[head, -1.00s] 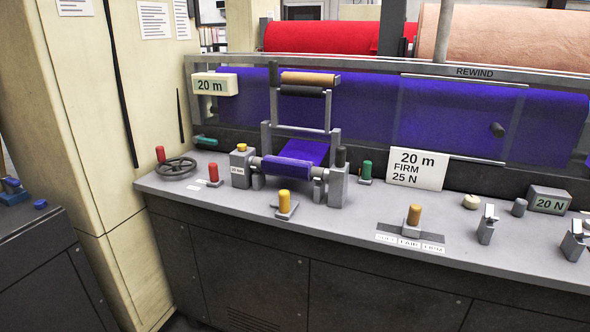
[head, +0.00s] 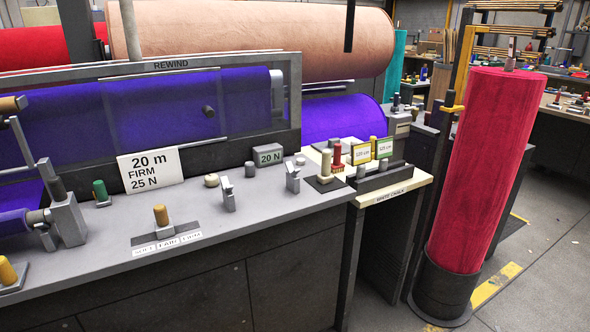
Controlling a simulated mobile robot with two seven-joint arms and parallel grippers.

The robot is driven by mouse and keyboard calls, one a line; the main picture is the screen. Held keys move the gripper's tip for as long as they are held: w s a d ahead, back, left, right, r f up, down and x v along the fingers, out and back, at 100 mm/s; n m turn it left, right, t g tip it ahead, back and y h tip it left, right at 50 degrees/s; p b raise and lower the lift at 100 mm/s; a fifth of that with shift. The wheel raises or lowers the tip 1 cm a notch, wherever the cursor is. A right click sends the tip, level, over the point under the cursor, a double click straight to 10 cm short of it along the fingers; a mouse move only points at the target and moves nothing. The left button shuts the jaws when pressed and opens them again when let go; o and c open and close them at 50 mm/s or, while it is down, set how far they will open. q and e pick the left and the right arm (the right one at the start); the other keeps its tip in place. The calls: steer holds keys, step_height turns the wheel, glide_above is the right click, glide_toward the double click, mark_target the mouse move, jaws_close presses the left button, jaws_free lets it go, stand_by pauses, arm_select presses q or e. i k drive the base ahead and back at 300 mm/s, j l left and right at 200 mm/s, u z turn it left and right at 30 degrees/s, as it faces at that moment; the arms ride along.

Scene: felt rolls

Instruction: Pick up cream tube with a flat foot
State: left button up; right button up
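A small upright cream cylinder (head: 326,163) stands on a dark mat (head: 324,185) at the right end of the grey bench, and it looks like the cream tube. Its foot is too small to make out clearly. A red piece with a paler, bristly-looking base (head: 337,157) stands close beside it on the right. Neither of my grippers shows in the head view.
A low cream knob (head: 211,180), grey clamps (head: 292,177) and a "20 N" box (head: 268,155) stand on the bench. A tall red felt roll (head: 487,170) stands at right.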

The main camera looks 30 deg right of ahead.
mark_target(326, 176)
steer(key=l+u, duration=0.2)
steer(key=u, duration=0.25)
steer(key=l+u, duration=0.2)
steer(key=u, duration=0.25)
steer(key=l+u, duration=0.25)
steer(key=l, duration=0.15)
steer(key=k+l+u, duration=0.25)
steer(key=l, duration=0.15)
steer(key=k+l, duration=0.1)
steer(key=l, duration=0.25)
steer(key=k+l+u, duration=0.1)
steer(key=l, duration=0.25)
steer(key=k+l, duration=0.1)
steer(key=l, duration=0.25)
steer(key=k+l+u, duration=0.1)
steer(key=l, duration=0.25)
steer(key=k+l, duration=0.15)
steer(key=l, duration=0.2)
